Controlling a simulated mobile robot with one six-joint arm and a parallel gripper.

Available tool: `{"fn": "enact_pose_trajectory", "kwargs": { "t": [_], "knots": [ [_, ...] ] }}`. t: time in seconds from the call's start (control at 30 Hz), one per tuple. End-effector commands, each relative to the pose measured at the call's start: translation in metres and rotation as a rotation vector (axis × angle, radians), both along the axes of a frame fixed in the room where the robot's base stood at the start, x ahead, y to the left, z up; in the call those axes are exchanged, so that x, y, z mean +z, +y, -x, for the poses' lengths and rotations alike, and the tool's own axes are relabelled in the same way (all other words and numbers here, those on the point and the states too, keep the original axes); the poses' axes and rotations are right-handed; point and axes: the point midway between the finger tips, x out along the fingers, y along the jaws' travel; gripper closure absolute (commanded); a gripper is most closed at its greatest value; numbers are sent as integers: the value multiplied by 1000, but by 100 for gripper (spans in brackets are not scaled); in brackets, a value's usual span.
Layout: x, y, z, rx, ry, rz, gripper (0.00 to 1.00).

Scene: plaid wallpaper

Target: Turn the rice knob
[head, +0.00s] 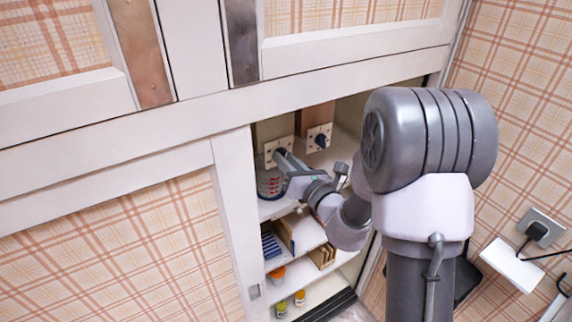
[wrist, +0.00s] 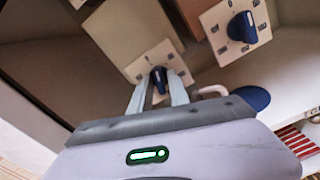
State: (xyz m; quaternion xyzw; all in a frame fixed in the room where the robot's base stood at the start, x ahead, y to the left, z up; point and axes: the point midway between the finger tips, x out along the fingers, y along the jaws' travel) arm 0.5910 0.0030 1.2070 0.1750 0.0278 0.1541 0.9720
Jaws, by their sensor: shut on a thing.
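Two dark blue knobs on pale square plates are on wooden boxes inside the open cupboard. The left knob (wrist: 159,77) is between my gripper's fingertips (wrist: 160,86) in the wrist view, and my gripper is shut on it. In the head view my gripper (head: 284,160) reaches to the left plate (head: 270,147) and mostly hides its knob. The right knob (wrist: 242,27) is free; it also shows in the head view (head: 321,140). No label tells me which knob is the rice one.
A red-striped round container (head: 269,184) stands below the left knob. Lower shelves hold a blue striped item (head: 270,245), wooden pieces (head: 322,256) and small jars (head: 281,309). The cupboard's white left post (head: 232,200) is close to my gripper.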

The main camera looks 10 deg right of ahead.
Motion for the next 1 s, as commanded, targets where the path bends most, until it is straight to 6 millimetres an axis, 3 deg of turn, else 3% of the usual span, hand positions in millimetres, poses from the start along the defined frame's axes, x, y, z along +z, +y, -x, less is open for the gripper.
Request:
{"fn": "enact_pose_trajectory", "kwargs": {
  "t": [0.5, 1.0],
  "knots": [
    [-1, 0, 0, -2, -99, 298, 100],
    [0, 0, 0, 0, -115, 355, 100]
  ]
}}
